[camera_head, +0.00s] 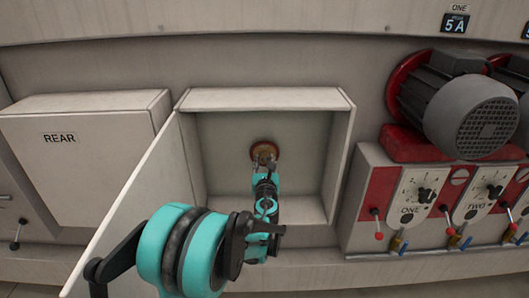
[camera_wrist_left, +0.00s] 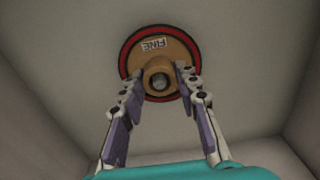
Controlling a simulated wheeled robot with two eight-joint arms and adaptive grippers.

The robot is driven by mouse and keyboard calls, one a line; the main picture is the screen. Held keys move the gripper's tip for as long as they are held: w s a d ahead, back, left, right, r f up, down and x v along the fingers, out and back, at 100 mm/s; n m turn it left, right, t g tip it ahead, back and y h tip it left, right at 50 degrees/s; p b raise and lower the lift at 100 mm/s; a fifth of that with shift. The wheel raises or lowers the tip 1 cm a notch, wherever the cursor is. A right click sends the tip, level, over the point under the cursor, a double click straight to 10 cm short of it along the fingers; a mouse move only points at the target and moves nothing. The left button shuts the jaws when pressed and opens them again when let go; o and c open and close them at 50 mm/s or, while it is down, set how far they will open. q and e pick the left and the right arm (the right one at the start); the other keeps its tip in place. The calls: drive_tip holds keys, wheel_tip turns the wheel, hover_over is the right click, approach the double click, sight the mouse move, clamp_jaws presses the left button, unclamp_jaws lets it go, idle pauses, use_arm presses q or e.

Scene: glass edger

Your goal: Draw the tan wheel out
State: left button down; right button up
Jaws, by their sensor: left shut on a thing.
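The tan wheel (camera_wrist_left: 160,47) shows in the left wrist view as a round tan disc with a dark red rim, a label reading FINE and a grey bolt end at its hub. In the head view the wheel (camera_head: 264,151) is at the back of an open box (camera_head: 228,98) in the machine. My left gripper (camera_wrist_left: 159,80) has its two fingers on either side of the wheel's hub, shut on it. In the head view my left gripper (camera_head: 264,166) reaches into the box and covers the wheel's lower part. My right gripper is not in view.
The box's door (camera_head: 140,200) stands open at the left, close to my left arm. A closed cover marked REAR (camera_head: 60,138) is further left. A grey motor (camera_head: 470,110) and panels with dials and levers (camera_head: 415,200) stand to the right.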

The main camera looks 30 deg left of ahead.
use_arm(q)
drive_tip(key=shift+s+d, duration=0.1)
drive_tip(key=v, duration=0.8)
idle(1.1)
drive_tip(key=shift+s, duration=0.15)
drive_tip(key=v, duration=1)
drive_tip(key=shift+p, duration=0.45)
